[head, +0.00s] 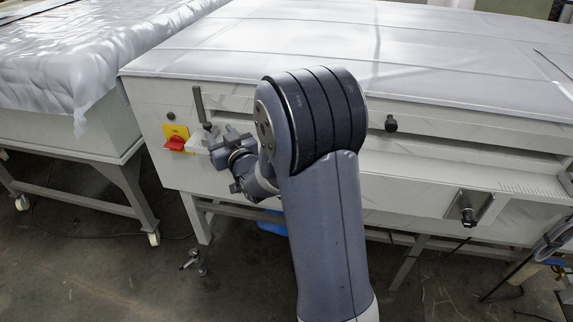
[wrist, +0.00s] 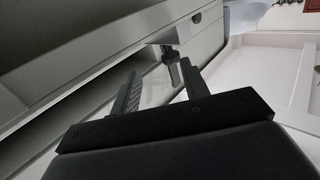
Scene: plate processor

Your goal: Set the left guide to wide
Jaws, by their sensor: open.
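The left guide (wrist: 178,34) shows in the wrist view as a pale bracket with a dark knob (wrist: 172,60) hanging from it. My gripper (wrist: 160,69) is open, and the knob appears between its two fingertips or just beyond them; I cannot tell whether they touch it. In the head view my gripper (head: 211,139) is at the left part of the machine's front, just right of the red switch. My own arm hides much of the left guide there. The right guide (head: 467,208) is a metal plate with a dark knob at the right of the front.
A red rotary switch on a yellow plate (head: 176,138) and an upright grey lever (head: 198,104) are close to my gripper. A black knob (head: 390,123) sits mid-front. A film-covered table (head: 75,60) stands at left. Cables hang at the right.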

